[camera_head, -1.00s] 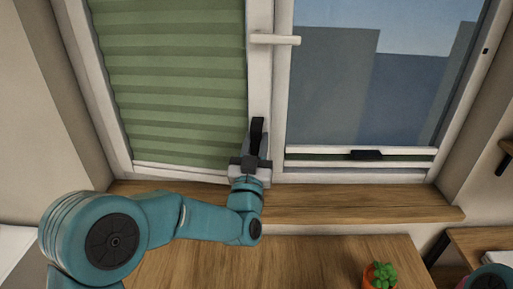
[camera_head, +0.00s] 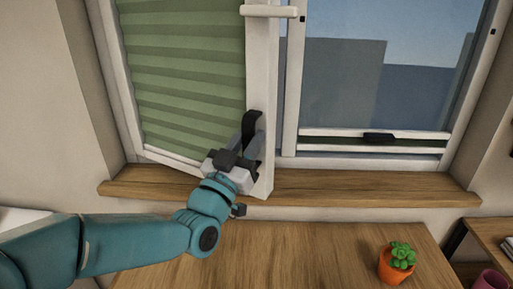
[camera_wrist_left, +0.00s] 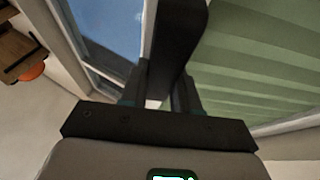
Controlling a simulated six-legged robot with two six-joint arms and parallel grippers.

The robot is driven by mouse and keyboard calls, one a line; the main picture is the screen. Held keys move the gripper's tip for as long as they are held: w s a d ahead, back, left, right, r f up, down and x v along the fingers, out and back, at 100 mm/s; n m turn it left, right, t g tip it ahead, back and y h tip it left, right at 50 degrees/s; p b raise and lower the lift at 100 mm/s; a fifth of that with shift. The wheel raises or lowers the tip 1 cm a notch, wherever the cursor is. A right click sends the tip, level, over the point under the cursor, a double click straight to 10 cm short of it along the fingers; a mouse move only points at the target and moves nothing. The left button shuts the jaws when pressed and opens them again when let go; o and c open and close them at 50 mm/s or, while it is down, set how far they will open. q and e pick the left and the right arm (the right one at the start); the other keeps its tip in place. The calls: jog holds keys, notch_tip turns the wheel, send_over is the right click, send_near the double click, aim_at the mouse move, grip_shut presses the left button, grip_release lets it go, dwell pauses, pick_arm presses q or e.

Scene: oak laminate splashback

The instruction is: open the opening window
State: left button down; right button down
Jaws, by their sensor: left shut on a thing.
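The opening window is the left sash (camera_head: 262,75), white-framed with a green pleated blind (camera_head: 190,80). Its right edge stands swung out into the room, over the wooden sill and away from the fixed frame. A white lever handle (camera_head: 268,11) sits level, high on that edge. A black pull handle (camera_head: 252,119) is lower on the edge. My left gripper (camera_head: 249,144) is shut on the black handle; in the left wrist view the dark handle (camera_wrist_left: 181,30) runs up between the fingers. The fingertips are partly hidden. My right gripper is out of view.
The right pane (camera_head: 350,80) is bare glass, with a dark latch (camera_head: 378,137) on its lower rail. The wooden sill (camera_head: 360,187) is clear. A potted succulent (camera_head: 397,265) stands on the wooden table (camera_head: 300,250). A pink mug (camera_head: 491,281) is at lower right.

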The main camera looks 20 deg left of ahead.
pick_arm(q)
jog(key=s+a+m+h+b, duration=0.1)
jog(key=s+a+b, duration=0.3)
jog(key=s, duration=0.5)
jog(key=shift+s+a+h+b, duration=0.15)
jog(key=shift+s+h+b, duration=0.15)
jog(key=shift+h+b, duration=0.35)
jog(key=c, duration=0.9)
grip_release()
